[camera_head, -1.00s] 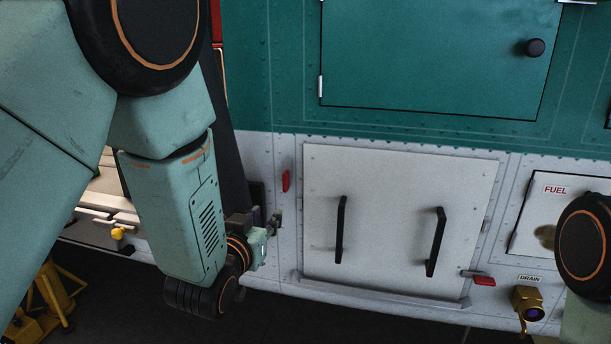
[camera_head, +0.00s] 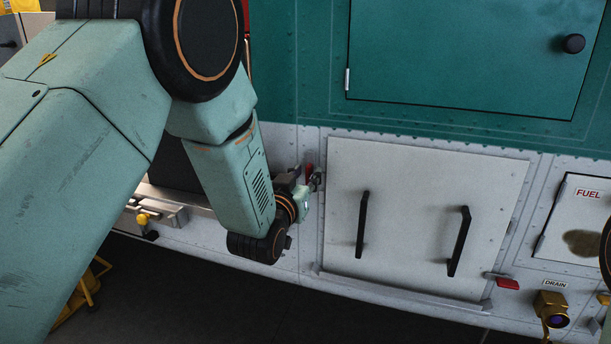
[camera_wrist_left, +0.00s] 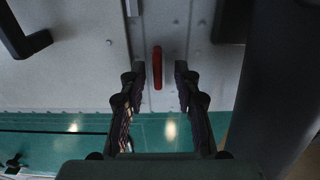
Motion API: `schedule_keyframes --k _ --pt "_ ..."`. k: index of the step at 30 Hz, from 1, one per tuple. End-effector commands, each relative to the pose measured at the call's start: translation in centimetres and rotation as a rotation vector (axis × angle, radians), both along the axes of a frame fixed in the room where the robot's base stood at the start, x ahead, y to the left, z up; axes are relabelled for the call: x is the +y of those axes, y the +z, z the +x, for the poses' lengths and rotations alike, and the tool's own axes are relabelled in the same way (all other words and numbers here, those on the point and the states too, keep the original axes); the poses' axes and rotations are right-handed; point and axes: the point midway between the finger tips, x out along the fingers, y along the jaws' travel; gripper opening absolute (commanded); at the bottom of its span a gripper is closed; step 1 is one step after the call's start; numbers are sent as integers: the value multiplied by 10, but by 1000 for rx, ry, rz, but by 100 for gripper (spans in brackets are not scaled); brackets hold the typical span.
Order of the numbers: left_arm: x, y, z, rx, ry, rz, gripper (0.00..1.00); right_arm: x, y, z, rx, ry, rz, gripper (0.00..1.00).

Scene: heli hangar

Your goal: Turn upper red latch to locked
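The upper red latch (camera_head: 308,168) is at the left edge of the pale panel (camera_head: 425,215), mostly hidden by my left gripper (camera_head: 314,179) in the head view. In the left wrist view the red latch (camera_wrist_left: 157,67) stands lengthwise, upright in the picture. The two dark fingers of my left gripper (camera_wrist_left: 160,72) are spread, one on each side of it, with gaps between fingers and latch. My right gripper is out of view.
A second red latch (camera_head: 507,283) lies sideways at the panel's lower right. Two black handles (camera_head: 361,225) (camera_head: 459,241) stick out of the panel. A brass drain fitting (camera_head: 551,307) is at lower right. A yellow knob (camera_head: 143,218) is at left.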

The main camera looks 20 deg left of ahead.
Motion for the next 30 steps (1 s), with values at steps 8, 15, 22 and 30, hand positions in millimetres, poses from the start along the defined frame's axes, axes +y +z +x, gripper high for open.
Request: schedule_keyframes --k 8,15,22,30 --pt "-1 0 3 1 -2 0 31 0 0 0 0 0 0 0" --pt "-1 0 3 1 -1 0 10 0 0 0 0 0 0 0" --pt "0 0 2 1 0 -1 0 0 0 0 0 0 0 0" --pt "-1 0 3 0 -1 3 0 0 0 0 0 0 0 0"
